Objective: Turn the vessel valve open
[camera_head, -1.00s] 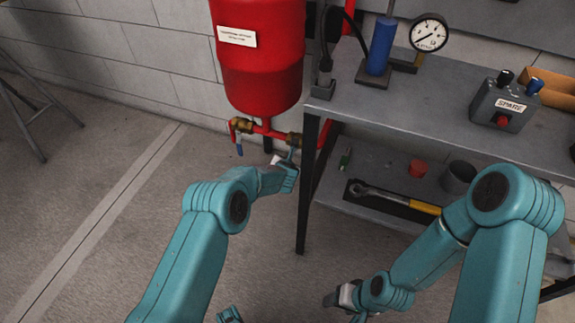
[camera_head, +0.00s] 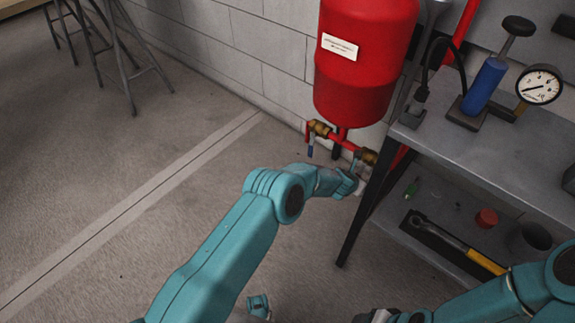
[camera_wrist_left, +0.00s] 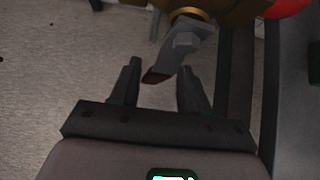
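The red vessel (camera_head: 365,75) hangs by the wall with red piping below it. A second brass valve (camera_head: 369,157) is at the right end, beside the bench leg. My left gripper (camera_head: 354,182) is just below this right valve. In the left wrist view my left gripper (camera_wrist_left: 160,75) is open. A grey valve lever (camera_wrist_left: 181,45) with a dark red tip reaches down between its fingers, with gaps visible on both sides. My right gripper (camera_head: 372,317) is mostly cut off at the bottom edge.
A grey metal bench (camera_head: 450,150) stands to the right, its dark leg (camera_head: 362,215) close to my left gripper. It carries a pressure gauge (camera_head: 539,85) and a blue cylinder (camera_head: 484,85). A wrench (camera_head: 455,243) lies on its lower shelf.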

